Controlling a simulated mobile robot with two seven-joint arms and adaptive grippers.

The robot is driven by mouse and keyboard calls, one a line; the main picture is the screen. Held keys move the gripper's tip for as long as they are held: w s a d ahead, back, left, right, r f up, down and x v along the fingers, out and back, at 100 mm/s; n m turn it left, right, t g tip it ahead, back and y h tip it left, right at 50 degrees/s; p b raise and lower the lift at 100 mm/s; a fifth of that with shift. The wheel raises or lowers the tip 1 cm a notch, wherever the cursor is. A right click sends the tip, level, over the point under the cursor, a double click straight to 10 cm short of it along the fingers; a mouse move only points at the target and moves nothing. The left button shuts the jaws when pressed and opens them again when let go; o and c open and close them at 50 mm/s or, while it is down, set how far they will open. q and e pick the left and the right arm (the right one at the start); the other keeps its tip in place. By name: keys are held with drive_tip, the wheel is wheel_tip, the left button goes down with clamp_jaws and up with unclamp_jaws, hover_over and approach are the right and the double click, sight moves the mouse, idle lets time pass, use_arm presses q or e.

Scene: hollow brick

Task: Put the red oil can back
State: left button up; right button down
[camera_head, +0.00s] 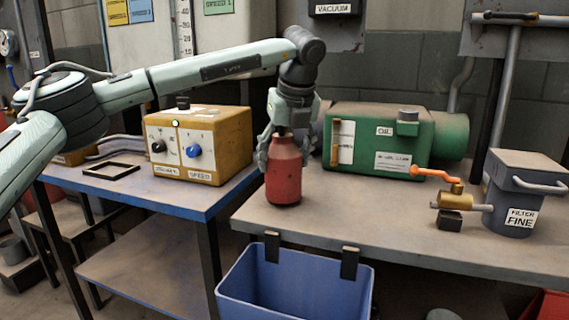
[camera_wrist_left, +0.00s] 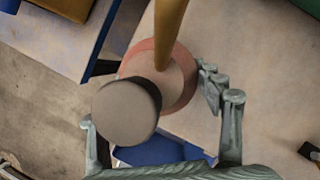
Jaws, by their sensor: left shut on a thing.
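The red oil can (camera_head: 283,178) is upright at the front left corner of the right-hand bench. I cannot tell whether its base touches the top. My left gripper (camera_head: 284,151) comes down from above, with its fingers shut around the can's upper part. In the left wrist view the can (camera_wrist_left: 181,92) is seen from above, with a tan spout (camera_wrist_left: 171,25) and a round grey-brown part (camera_wrist_left: 127,110) over it. The left gripper's fingers (camera_wrist_left: 155,128) are on either side of it. My right gripper is not in view.
A blue bin (camera_head: 295,290) hangs below the bench's front edge. A green machine (camera_head: 380,136) stands behind right, with a brass valve (camera_head: 455,201) and filter box (camera_head: 524,190) further right. On the left blue table (camera_head: 165,196) are a yellow control box (camera_head: 198,145) and a black square frame (camera_head: 111,171).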

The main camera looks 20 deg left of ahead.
use_arm(q)
drive_tip(key=shift+f, duration=0.6)
drive_tip(key=o, duration=1.6)
drive_tip(key=shift+r, duration=0.1)
drive_tip(key=v, duration=1.1)
drive_tip(key=shift+s+r, duration=0.15)
drive_tip(key=shift+r, duration=0.2)
drive_tip(key=shift+d, duration=0.2)
